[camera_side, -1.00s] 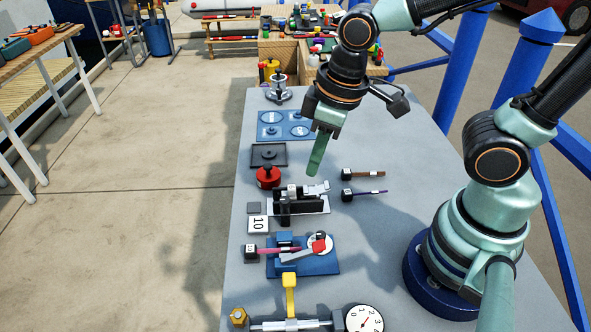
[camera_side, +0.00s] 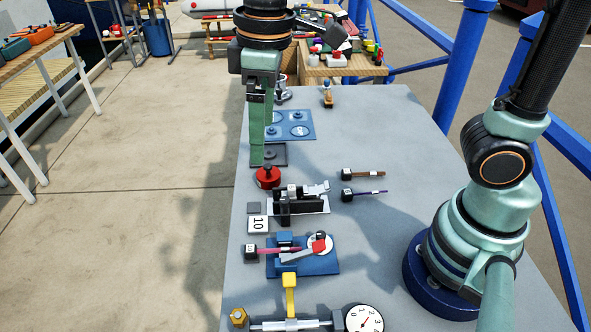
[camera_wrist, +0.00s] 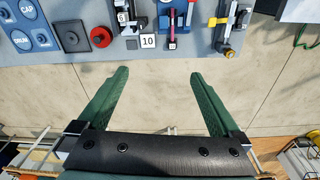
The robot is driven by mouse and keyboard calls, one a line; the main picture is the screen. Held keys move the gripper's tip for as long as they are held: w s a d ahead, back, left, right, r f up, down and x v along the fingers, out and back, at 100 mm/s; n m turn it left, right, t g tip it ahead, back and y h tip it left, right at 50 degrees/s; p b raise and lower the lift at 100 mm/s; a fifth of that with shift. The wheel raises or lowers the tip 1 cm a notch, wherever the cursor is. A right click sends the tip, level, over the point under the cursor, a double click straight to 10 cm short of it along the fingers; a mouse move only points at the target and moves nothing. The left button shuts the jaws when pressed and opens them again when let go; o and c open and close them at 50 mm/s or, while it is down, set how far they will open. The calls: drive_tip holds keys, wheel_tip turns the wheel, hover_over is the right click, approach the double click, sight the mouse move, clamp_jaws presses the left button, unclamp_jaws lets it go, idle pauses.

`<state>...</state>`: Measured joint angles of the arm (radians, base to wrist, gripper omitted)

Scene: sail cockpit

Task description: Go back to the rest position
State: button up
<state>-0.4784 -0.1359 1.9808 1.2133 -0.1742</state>
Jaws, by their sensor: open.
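My gripper (camera_side: 256,158) is at the far left edge of the grey bench (camera_side: 390,140) in the side view, pointing down. It hides part of the blue plate (camera_side: 302,126) and the dark square plate (camera_side: 278,153) from this camera. In the wrist view, the two green fingers of my gripper (camera_wrist: 165,72) are spread wide. Nothing is between them but the pale concrete floor (camera_wrist: 160,105), well below. The bench edge with its fixtures lies beyond the fingertips at the top of that view.
On the bench stand a red knob (camera_side: 267,178), a black fixture (camera_side: 300,203), a blue fixture (camera_side: 315,262), a dial gauge (camera_side: 364,319) and two small handled tools (camera_side: 363,174). Blue posts (camera_side: 465,60) stand behind. The bench's right middle is clear.

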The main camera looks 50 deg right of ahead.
drive_tip(key=a+f+n, duration=0.1)
drive_tip(key=a+f, duration=0.2)
drive_tip(key=f, duration=0.7)
drive_tip(key=shift+s+a+f+n+g, duration=0.3)
drive_tip(key=shift+a+f+g, duration=0.05)
drive_tip(key=shift+g, duration=0.05)
drive_tip(key=shift+r, duration=0.1)
